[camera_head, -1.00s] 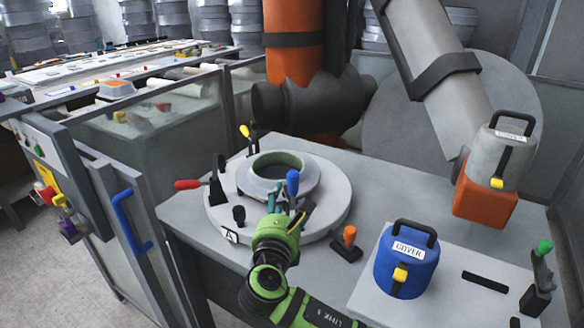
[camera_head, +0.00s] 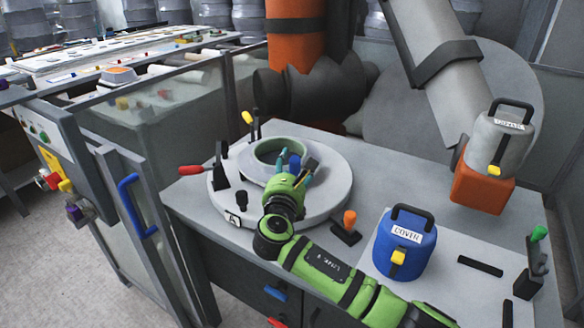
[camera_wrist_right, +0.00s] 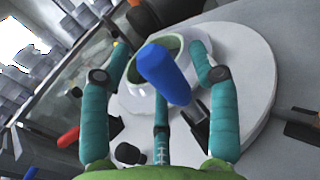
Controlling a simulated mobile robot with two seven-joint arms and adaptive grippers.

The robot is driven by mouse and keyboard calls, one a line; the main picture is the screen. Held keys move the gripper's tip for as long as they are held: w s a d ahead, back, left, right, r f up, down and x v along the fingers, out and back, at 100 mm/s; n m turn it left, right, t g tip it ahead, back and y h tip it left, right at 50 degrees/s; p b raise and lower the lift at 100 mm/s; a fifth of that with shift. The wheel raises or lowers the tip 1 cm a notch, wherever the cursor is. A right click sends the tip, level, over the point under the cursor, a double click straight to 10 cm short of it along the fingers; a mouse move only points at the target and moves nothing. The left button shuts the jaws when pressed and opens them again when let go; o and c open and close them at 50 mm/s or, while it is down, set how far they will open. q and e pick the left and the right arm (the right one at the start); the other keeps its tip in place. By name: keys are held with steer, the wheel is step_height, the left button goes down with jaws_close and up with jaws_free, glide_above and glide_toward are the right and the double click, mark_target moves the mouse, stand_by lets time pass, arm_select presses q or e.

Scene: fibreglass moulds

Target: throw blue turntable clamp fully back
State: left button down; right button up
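The blue turntable clamp handle (camera_head: 295,162) is at the near right side of the ring on the round grey turntable (camera_head: 334,194). In the right wrist view the blue handle (camera_wrist_right: 165,75) points up toward the camera, between my teal fingers. My right gripper (camera_head: 297,168) reaches over the turntable's front edge, its fingers spread around the handle. In the wrist view the gripper (camera_wrist_right: 160,58) is open, with clear gaps between handle and side fingers. Whether the lower middle finger touches it cannot be told. My left gripper is not in view.
A red-handled clamp (camera_head: 191,170) and a yellow-handled clamp (camera_head: 248,119) stand around the turntable. An orange-handled clamp (camera_head: 348,222) is close right of my wrist. A blue COVER container (camera_head: 401,258) stands beside my forearm. A green-handled clamp (camera_head: 538,234) is far right.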

jaws_close()
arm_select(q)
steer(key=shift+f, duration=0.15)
